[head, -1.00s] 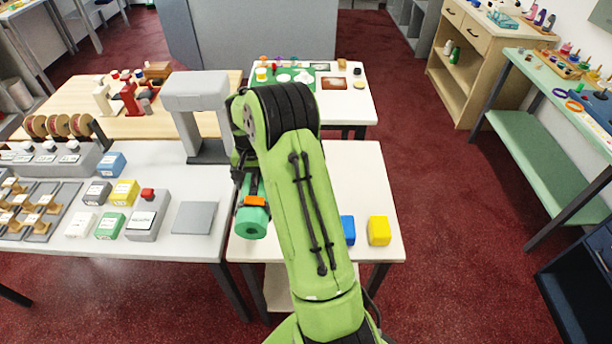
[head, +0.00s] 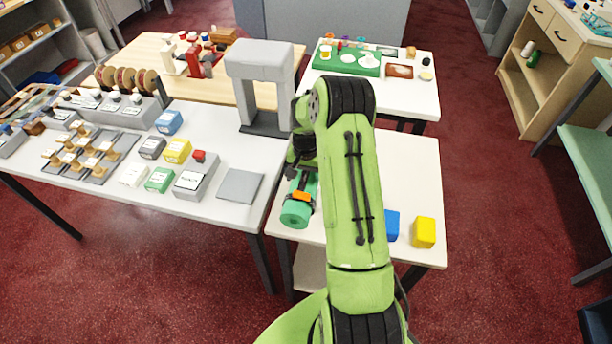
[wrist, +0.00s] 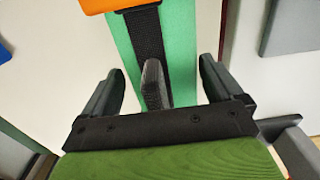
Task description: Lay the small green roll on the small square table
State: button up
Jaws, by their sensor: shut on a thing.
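The small green roll (head: 297,214) has an orange clip and a dark strap around it. My gripper (head: 302,176) is shut on it, and it also shows in the wrist view (wrist: 180,55) between my gripper's fingers (wrist: 158,80). The roll is over the front left part of the small white square table (head: 408,175). I cannot tell whether it touches the top. My arm hides the middle of this table.
A blue block (head: 391,226) and a yellow block (head: 424,232) stand at the table's front right. A grey stand (head: 262,62) and grey plate (head: 240,186) are on the long table to the left. The table's right part behind the blocks is clear.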

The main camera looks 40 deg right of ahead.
jog(key=o, duration=0.9)
jog(key=shift+f, duration=0.1)
jog(key=shift+c, duration=0.2)
notch_tip(320, 180, up, 13)
jog(key=shift+a+r+p, duration=0.1)
jog(key=shift+a+p, duration=0.05)
jog(key=shift+p, duration=0.6)
jog(key=s+a+r+n+t+h, duration=0.1)
jog(key=s+a+r+n, duration=0.25)
jog(key=a+r, duration=0.55)
jog(key=s+a+r+n+t, duration=0.2)
jog(key=s+a+r+n, duration=0.1)
jog(key=s, duration=0.7)
jog(key=s+a+r+n+t+y, duration=0.1)
jog(key=s+a+r+n+t, duration=0.1)
jog(key=s+a, duration=0.5)
jog(key=s+r+n, duration=0.1)
jog(key=s+r, duration=0.1)
jog(key=s, duration=0.2)
jog(key=shift+s+r+t, duration=0.15)
jog(key=shift+r+t, duration=0.15)
jog(key=shift+r, duration=0.05)
jog(key=shift+a, duration=0.1)
